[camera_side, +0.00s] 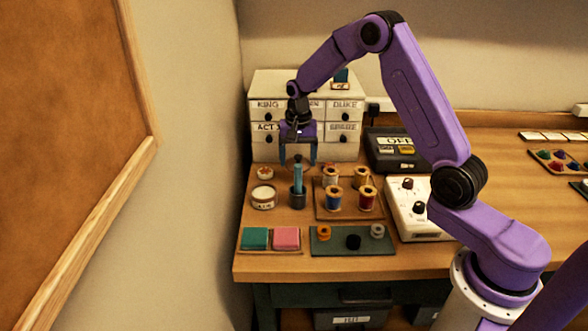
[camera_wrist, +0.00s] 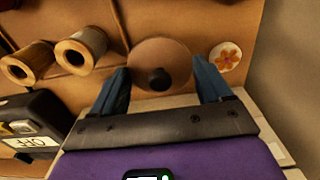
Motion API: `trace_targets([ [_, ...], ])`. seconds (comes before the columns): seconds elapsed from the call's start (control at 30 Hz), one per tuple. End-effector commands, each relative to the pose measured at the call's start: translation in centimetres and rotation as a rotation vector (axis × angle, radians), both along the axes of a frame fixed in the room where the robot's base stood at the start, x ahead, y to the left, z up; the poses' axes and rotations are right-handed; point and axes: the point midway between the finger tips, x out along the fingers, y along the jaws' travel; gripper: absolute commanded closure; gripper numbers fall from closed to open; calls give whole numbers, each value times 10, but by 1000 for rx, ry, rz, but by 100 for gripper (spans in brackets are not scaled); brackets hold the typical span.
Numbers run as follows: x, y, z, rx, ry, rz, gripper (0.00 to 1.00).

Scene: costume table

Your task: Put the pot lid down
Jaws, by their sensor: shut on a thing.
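The pot lid (camera_wrist: 143,56), a round brown disc with a dark knob-like spot, sits between the two fingers of my gripper (camera_wrist: 160,75) in the wrist view. My gripper (camera_side: 298,163) is shut on it, with its fingers wide apart at the lid's sides. In the side view the lid is hard to make out against the wood. A small white pot (camera_side: 263,198) stands to the left.
Thread spools (camera_side: 332,178) stand on a wooden tray to the right. Drawers (camera_side: 264,147) rise behind. Teal and pink pads (camera_side: 286,238) and a green tray (camera_side: 378,242) lie in front.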

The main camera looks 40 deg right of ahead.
Motion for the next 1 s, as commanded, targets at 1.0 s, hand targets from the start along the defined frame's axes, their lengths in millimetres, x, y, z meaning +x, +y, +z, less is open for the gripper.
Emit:
trace_targets([
  [1.0, 17, -1, -54, 0, 0, 0, 16],
])
